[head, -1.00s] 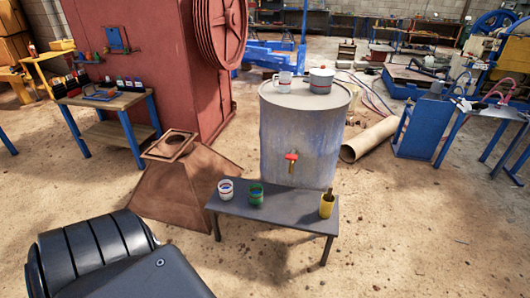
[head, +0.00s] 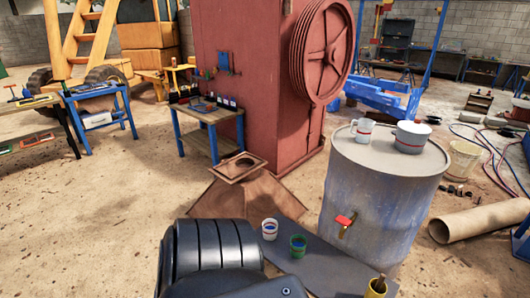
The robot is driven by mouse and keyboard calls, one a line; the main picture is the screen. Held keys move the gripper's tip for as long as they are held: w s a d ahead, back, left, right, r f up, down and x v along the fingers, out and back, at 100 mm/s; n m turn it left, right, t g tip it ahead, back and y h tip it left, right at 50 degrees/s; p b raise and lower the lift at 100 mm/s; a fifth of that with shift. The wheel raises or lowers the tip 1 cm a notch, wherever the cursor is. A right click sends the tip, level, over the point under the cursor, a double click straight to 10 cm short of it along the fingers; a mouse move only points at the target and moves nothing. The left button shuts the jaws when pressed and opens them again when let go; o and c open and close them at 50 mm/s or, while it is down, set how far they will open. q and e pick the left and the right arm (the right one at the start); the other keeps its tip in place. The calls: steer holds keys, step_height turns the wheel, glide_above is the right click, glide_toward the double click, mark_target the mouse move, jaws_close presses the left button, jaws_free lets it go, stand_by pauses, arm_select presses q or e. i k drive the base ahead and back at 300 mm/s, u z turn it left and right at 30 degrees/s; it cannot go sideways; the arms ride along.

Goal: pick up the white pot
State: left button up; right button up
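The white pot (head: 412,136) stands upright on top of a large grey-blue metal drum (head: 375,205). It is white with a thin dark or red band and sits on the right part of the drum's lid. A white mug with a red band (head: 362,131) stands to its left, apart from it. Neither of my grippers is in view. Dark rounded parts of my own body fill the bottom middle of the view and cover part of the low table.
A low dark table (head: 325,268) in front of the drum bears a white cup (head: 269,229), a green cup (head: 298,245) and a yellow cup (head: 376,287). A brown pipe (head: 480,221) lies right. Open floor lies left.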

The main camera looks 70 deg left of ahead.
mark_target(269, 226)
steer(key=u, duration=0.65)
steer(key=i, duration=0.7)
steer(key=u, duration=0.8)
